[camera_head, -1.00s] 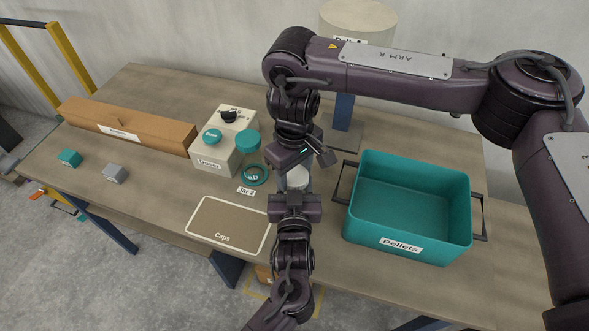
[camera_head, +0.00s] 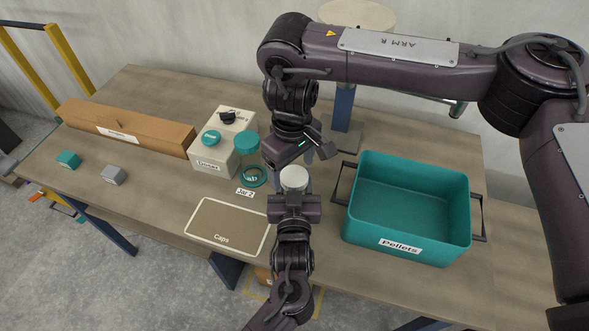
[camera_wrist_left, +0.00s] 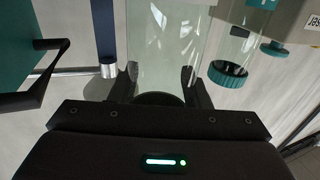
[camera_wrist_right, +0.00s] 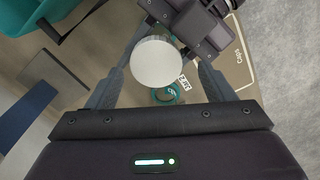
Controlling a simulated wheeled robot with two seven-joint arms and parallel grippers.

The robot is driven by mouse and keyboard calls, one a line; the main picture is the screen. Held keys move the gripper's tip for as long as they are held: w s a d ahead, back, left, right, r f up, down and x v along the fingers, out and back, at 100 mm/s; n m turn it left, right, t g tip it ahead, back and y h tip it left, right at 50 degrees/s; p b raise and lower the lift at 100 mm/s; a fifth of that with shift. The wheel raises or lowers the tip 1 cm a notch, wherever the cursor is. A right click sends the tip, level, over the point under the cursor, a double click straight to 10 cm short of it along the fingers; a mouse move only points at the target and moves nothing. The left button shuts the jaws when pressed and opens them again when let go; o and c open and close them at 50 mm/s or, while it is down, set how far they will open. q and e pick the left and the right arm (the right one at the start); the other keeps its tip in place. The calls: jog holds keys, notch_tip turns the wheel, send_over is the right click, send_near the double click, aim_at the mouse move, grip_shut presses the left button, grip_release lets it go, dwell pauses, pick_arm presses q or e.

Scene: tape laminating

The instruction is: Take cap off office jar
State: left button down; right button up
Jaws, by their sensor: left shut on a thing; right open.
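A clear glass jar (camera_wrist_left: 163,40) stands between my left gripper's fingers (camera_wrist_left: 160,82) in the left wrist view, and they are shut on it. Its top is out of that view. In the head view a round white cap (camera_head: 294,178) shows just behind my left gripper (camera_head: 293,194) and hides the jar below. My right gripper (camera_head: 318,158) is open, pointing down just above and behind the cap. In the right wrist view the white cap (camera_wrist_right: 157,62) lies between the open fingers, with a gap on each side. I cannot read a label on this jar.
A mat marked Caps (camera_head: 215,232) lies empty at front left. A teal Pellets bin (camera_head: 400,243) stands to the right. A teal-capped jar (camera_head: 246,142), a teal ring (camera_head: 254,178) and a white box (camera_head: 208,170) stand left. A long carton (camera_head: 130,127) lies at the back left.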

notch_tip(320, 180, up, 2)
jog(key=shift+d+r, duration=0.1)
jog(key=shift+r, duration=0.05)
jog(key=shift+c, duration=0.3)
notch_tip(320, 180, up, 3)
jog(key=m, duration=0.3)
notch_tip(320, 180, down, 8)
jog(key=shift+r, duration=0.15)
jog(key=shift+c, duration=0.4)
jog(key=c, duration=0.9)
jog(key=n, duration=0.3)
